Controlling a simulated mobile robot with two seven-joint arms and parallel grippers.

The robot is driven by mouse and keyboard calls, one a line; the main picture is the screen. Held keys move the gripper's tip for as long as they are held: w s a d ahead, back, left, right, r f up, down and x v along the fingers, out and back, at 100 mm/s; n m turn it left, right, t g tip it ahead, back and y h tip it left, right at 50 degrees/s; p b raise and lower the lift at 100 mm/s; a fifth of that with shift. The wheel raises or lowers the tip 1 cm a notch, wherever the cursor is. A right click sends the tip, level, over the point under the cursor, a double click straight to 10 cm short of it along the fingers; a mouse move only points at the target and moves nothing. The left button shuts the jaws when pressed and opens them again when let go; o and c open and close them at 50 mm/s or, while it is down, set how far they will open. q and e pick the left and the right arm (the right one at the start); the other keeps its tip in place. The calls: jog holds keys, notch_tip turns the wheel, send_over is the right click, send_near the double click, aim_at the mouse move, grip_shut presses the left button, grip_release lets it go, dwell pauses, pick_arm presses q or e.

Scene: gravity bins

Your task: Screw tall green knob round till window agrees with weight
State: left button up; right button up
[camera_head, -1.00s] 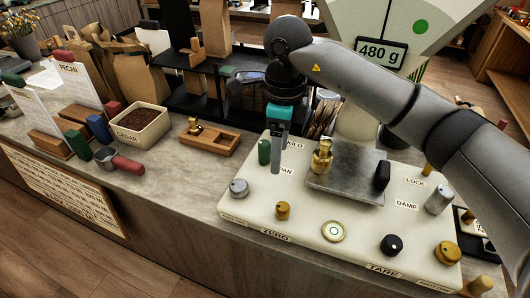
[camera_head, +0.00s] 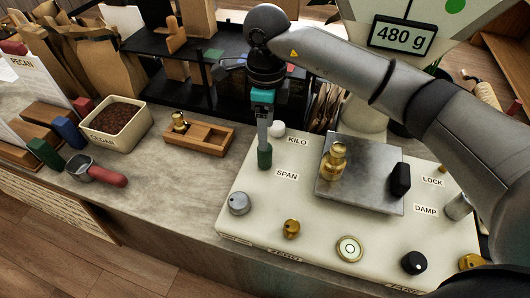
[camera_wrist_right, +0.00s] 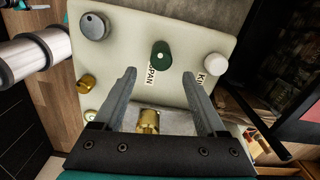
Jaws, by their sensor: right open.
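The tall green knob (camera_head: 264,157) stands upright near the SPAN label at the back left of the cream scale panel. It also shows in the wrist view (camera_wrist_right: 161,54). My right gripper (camera_head: 264,139) points down over it, open. In the wrist view its fingertips (camera_wrist_right: 159,75) are spread wide, with the knob ahead between their lines; contact cannot be told. The display window (camera_head: 402,36) reads 480 g. A brass weight (camera_head: 334,163) stands on the grey metal pan (camera_head: 352,198); its marking is too small to read. My left gripper is out of view.
A white knob (camera_head: 277,129) by KILO stands close behind the green one. A grey knob (camera_head: 239,203), a brass knob (camera_head: 291,229) and a black knob (camera_head: 414,262) line the panel front. A wooden tray (camera_head: 208,138) with another brass weight lies left.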

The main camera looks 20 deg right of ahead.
aim_at(266, 157)
notch_tip(266, 157, down, 10)
jog(key=shift+w+r, duration=0.1)
jog(key=shift+r, duration=0.15)
jog(key=shift+f, duration=0.35)
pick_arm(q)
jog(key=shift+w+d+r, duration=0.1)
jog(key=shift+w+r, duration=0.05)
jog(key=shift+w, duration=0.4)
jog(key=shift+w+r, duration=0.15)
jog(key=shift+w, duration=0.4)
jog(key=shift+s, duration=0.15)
pick_arm(e)
jog(key=shift+c, duration=0.8)
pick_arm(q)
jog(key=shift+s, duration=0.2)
pick_arm(e)
grip_shut()
